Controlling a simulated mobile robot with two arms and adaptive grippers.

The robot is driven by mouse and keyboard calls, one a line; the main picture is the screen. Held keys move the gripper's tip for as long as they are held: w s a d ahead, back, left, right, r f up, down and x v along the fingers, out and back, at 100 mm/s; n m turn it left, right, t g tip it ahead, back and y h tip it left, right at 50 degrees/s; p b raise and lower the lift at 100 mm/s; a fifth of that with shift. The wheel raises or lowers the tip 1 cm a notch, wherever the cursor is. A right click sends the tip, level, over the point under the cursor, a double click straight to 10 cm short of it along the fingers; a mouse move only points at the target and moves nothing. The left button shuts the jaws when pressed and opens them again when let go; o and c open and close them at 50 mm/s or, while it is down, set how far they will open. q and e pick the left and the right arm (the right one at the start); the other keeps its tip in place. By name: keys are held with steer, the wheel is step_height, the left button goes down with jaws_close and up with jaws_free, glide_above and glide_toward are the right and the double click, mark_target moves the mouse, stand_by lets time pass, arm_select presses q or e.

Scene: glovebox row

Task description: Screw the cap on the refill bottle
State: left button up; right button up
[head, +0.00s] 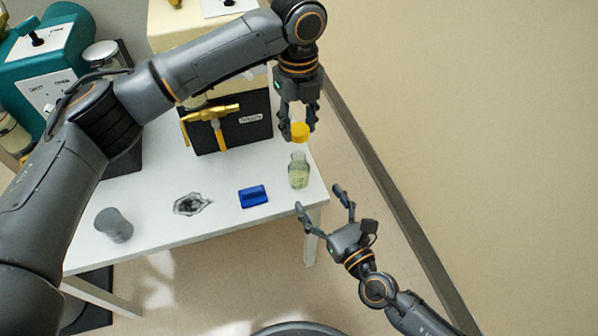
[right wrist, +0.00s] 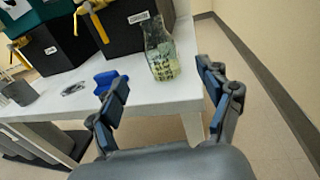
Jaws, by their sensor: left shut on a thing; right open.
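The refill bottle (head: 299,171) is clear with greenish-yellow contents and stands upright near the right end of the white table. It also shows in the right wrist view (right wrist: 161,52), its neck open. My left gripper (head: 299,127) points down and is shut on the yellow cap (head: 300,132), holding it just above the bottle's mouth, apart from it. My right gripper (head: 325,198) is open and empty, in front of the table's edge, lower right of the bottle. Its two fingers (right wrist: 163,103) show in the right wrist view, with the bottle beyond the gap between them.
On the white table (head: 160,228) are a blue block-like item (head: 253,196), a dark crumpled-looking patch (head: 190,204) and a grey cup (head: 114,225). A black box with a yellow handle (head: 229,121) stands behind. Teal equipment (head: 60,55) is at upper left. Open floor lies to the right.

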mark_target(304, 178)
steer(key=x, duration=1)
steer(key=shift+c, duration=0.5)
jaws_close()
arm_select(q)
steer(key=shift+f, duration=2.5)
steer(key=shift+f, duration=0.9)
steer(key=shift+f, duration=0.6)
